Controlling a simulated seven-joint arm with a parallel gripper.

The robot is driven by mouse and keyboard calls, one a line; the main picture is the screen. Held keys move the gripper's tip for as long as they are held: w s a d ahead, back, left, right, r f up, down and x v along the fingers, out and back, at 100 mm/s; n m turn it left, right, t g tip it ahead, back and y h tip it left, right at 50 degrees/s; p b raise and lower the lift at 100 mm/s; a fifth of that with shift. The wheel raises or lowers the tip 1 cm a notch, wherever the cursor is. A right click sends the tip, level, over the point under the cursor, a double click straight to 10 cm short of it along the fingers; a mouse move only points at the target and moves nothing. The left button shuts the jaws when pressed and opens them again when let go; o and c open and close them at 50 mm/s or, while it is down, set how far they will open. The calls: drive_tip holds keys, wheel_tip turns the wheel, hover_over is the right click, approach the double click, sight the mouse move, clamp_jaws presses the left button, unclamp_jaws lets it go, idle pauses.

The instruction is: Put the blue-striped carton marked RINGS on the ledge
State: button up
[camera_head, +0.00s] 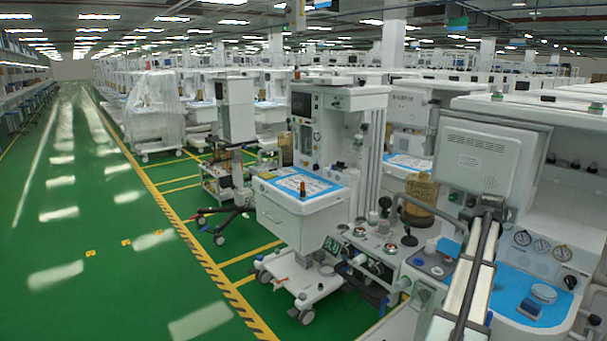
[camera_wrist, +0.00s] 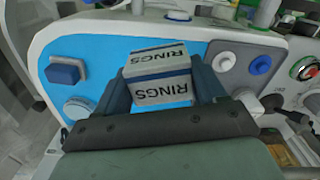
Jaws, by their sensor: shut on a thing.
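In the head view the blue ledge (camera_head: 484,287) is on the right-hand cart, partly behind my arm. I cannot make out the carton or the gripper's fingers there.
A blue block (camera_wrist: 65,71) and a round white disc (camera_wrist: 78,107) are on the blue surface left of the carton. A white knob and a blue cap (camera_wrist: 260,65) stand to the right. In the head view, gauges (camera_head: 541,245) line the cart's panel above the ledge.

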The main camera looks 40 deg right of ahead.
drive_tip(key=w+a+f+n, duration=0.3)
drive_tip(key=w+a+n, duration=0.1)
drive_tip(key=w+a, duration=1.3)
drive_tip(key=w+a+f+n, duration=0.1)
drive_tip(key=w+a+n, duration=0.1)
drive_tip(key=w+a, duration=0.75)
drive_tip(key=w+a+f+n, duration=0.1)
drive_tip(key=w+a+n, duration=0.25)
drive_tip(key=a, duration=1.05)
drive_tip(key=w+a+f+n, duration=0.2)
drive_tip(key=w+a, duration=0.6)
drive_tip(key=a, duration=0.4)
drive_tip(key=w+a+n, duration=0.3)
drive_tip(key=a+n, duration=0.1)
drive_tip(key=a, duration=1.6)
drive_tip(key=s+f, duration=0.7)
drive_tip(key=f, duration=0.2)
drive_tip(key=shift+a, duration=0.3)
drive_tip(key=shift+d+m, duration=0.1)
drive_tip(key=shift+m, duration=0.15)
